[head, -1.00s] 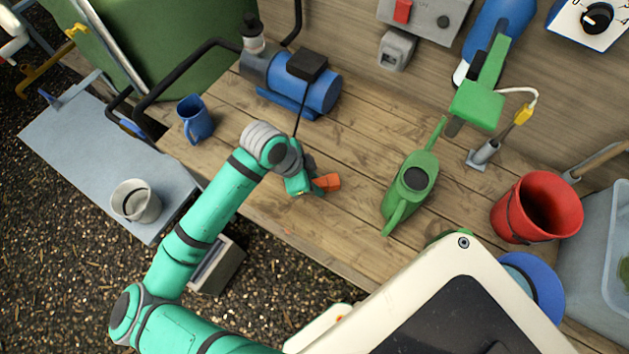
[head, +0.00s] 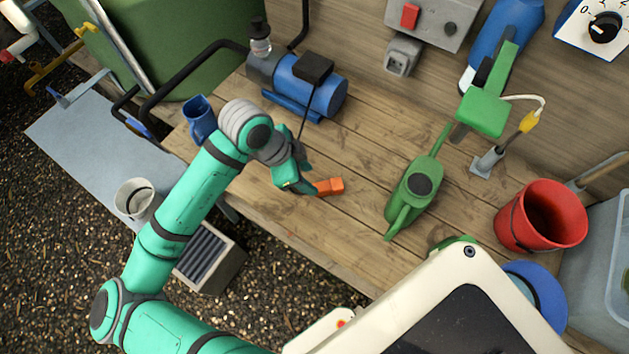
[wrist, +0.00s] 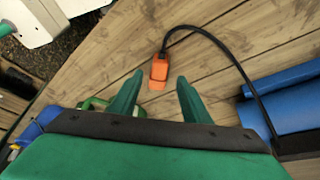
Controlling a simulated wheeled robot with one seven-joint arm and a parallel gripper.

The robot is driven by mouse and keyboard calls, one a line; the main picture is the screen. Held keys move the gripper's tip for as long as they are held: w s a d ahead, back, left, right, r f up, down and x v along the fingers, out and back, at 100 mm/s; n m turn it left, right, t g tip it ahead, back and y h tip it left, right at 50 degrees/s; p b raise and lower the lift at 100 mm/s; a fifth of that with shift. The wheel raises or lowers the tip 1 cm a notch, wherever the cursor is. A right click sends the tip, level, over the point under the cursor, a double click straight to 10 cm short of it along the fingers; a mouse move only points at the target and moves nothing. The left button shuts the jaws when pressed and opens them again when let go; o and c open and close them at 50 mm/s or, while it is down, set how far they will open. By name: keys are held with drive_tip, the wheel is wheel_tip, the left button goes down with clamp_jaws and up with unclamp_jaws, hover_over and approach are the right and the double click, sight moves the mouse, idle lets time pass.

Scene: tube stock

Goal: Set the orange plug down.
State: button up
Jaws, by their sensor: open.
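The orange plug (head: 330,187) lies on the wooden bench (head: 330,235), just right of my gripper (head: 302,188) in the head view. In the wrist view the orange plug (wrist: 159,70) rests on the planks, just beyond my fingertips and between their lines, with its black cable (wrist: 225,48) curving off to the blue pump. My gripper (wrist: 160,80) is open, its two green fingers apart with nothing between them. A clear gap shows between the fingers and the plug.
The blue pump (head: 320,97) stands behind my gripper on the bench. A blue mug (head: 198,122) is behind my arm. A green watering can (head: 414,190) stands to the right, with a red bucket (head: 541,215) farther right. Bare planks lie between plug and can.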

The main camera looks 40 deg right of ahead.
drive_tip(key=shift+v, duration=2.15)
